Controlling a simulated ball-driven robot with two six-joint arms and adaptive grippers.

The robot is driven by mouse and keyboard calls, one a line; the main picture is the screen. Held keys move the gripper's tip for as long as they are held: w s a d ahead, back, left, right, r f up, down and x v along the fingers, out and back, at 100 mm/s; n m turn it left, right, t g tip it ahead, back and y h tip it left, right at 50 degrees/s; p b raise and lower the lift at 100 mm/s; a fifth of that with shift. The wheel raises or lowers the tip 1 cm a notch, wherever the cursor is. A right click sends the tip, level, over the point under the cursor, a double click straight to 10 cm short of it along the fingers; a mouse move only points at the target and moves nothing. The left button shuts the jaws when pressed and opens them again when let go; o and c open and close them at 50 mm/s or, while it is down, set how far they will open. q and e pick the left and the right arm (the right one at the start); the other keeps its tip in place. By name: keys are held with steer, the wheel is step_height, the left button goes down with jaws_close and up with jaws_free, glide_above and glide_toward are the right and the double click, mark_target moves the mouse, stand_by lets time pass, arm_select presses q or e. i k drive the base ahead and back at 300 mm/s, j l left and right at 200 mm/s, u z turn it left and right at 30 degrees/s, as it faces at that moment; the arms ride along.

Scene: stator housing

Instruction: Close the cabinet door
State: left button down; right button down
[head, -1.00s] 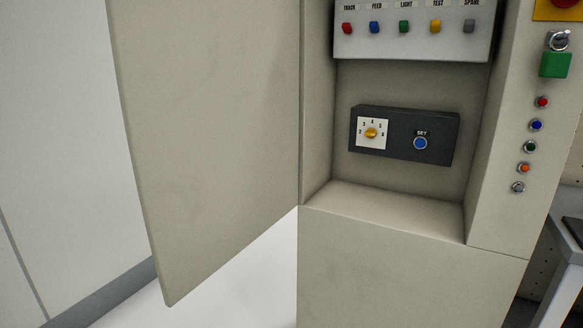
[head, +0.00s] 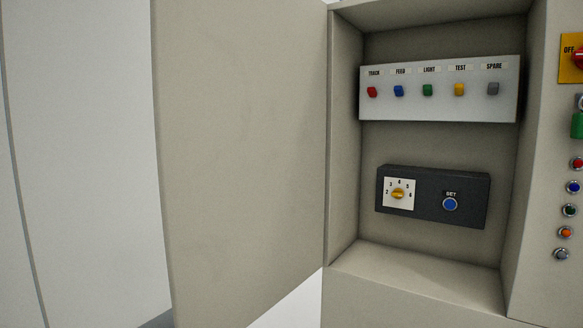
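The cabinet door (head: 245,165) stands wide open in the head view, swung out to the left of the cabinet opening. Its right edge meets the left side of the opening, and its left edge is free. The cabinet (head: 412,305) is beige and its inside is exposed. Inside, a light panel (head: 440,108) carries a row of coloured switches labelled TRACK, FEED, LIGHT, TEST and SPARE. Below it is a dark box (head: 430,215) with a yellow dial (head: 398,194) and a blue SET button (head: 450,204). Neither of my grippers is in view.
Right of the opening, the cabinet front carries a yellow plate with a red OFF switch (head: 578,58), a green part (head: 578,124) and a column of small coloured buttons (head: 570,210). A pale wall (head: 80,160) stands left of the door. A bright floor patch (head: 292,305) shows below the door.

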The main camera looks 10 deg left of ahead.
mark_target(239, 89)
steer(key=i+j+z, duration=0.1)
steer(key=j+z, duration=0.2)
steer(key=z, duration=0.2)
steer(key=j+z, duration=0.65)
steer(key=j, duration=0.85)
steer(key=j+z, duration=0.2)
steer(key=j, duration=0.85)
